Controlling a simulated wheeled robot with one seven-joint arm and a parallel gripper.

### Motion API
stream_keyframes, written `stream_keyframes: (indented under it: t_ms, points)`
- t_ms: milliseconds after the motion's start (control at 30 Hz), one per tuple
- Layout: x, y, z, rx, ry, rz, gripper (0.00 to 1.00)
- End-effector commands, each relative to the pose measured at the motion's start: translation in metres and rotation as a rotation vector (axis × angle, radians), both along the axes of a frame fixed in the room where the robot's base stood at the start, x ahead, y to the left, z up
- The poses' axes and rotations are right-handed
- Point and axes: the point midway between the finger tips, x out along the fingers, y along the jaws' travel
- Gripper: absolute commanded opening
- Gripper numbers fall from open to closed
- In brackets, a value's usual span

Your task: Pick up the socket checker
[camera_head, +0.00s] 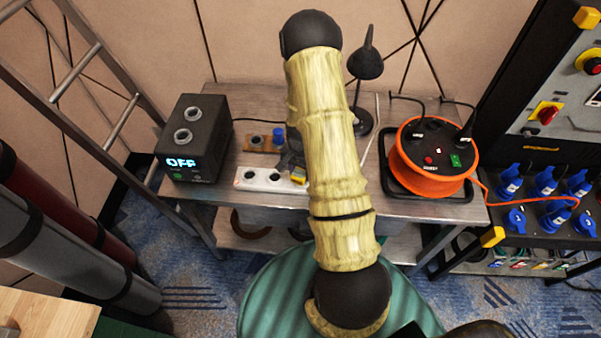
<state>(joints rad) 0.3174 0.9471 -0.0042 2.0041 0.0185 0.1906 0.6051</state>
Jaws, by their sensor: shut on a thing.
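My arm reaches down across the middle of the view and hides much of the table there. My gripper (291,166), small and dark, shows in part just left of the arm, low over the table. It is shut on a small yellow thing (299,179), which I take to be the socket checker. The checker is at the right end of a white socket strip (262,182). I cannot tell whether it touches the strip or sits in a socket.
A black box (196,139) reading OFF stands left on the grey table (410,207). A wooden block (256,140) with a blue part (279,136) lies behind the strip. A black lamp (365,66) and orange cable reel (432,185) stand right. A ladder (91,65) leans left.

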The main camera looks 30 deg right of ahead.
Motion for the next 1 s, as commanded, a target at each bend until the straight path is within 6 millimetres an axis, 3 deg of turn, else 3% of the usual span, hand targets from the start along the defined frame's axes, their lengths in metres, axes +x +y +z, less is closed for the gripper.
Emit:
stream_keyframes:
  t_ms: [267,700,1000]
  points:
    - [0.001,0.0,0.022,-0.002,-0.004,0.001,0.14]
    - [0.001,0.0,0.091,-0.001,-0.003,0.0,0.14]
    - [0.0,0.0,0.1,0.0,0.0,0.0,0.14]
